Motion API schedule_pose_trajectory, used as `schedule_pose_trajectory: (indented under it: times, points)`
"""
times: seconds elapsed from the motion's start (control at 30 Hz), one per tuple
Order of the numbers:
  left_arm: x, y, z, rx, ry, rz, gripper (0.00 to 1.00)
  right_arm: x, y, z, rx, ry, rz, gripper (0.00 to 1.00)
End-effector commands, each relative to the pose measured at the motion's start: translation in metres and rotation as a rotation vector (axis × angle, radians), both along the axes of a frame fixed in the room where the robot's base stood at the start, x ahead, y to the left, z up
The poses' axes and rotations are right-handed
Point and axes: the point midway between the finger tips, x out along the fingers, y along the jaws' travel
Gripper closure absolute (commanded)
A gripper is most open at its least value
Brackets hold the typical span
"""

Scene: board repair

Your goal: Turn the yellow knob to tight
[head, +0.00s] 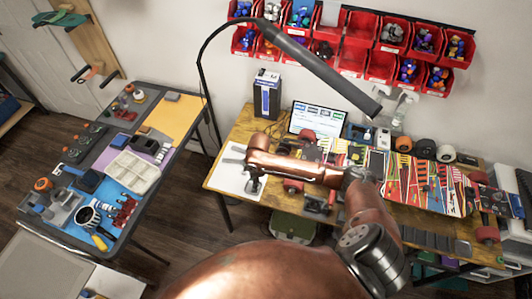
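I cannot make out a yellow knob for certain in the head view. One arm of mine, which I take to be the left, rises from the bottom edge, bends at the right and reaches back left over the workbench (226,178). Its gripper (255,187) points down over a white sheet (232,181) at the bench's left end. The fingers are small and dark, so I cannot tell whether they are open or shut, or whether they touch anything. The arm hides part of the bench. My other gripper is not in view.
A side table (150,92) at the left holds a white compartment tray (132,172), a yellow-handled tool (104,236) and small parts. A lamp (320,68) leans over the bench. A lit screen (318,118) stands behind my arm. Red bins (382,66) hang on the wall.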

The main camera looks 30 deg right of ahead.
Motion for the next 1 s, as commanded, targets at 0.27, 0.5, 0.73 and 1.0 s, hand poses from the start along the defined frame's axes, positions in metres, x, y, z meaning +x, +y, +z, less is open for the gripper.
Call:
schedule_pose_trajectory:
  times: [0.27, 0.5, 0.73, 1.0]
  points:
    - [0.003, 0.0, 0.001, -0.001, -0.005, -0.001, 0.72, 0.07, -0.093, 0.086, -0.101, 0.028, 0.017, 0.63]
    - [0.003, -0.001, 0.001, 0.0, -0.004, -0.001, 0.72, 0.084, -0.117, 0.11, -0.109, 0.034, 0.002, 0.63]
    - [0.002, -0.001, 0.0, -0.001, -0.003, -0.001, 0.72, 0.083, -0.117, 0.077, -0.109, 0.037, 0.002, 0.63]
    - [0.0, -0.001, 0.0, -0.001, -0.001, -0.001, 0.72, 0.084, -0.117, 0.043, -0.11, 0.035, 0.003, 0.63]
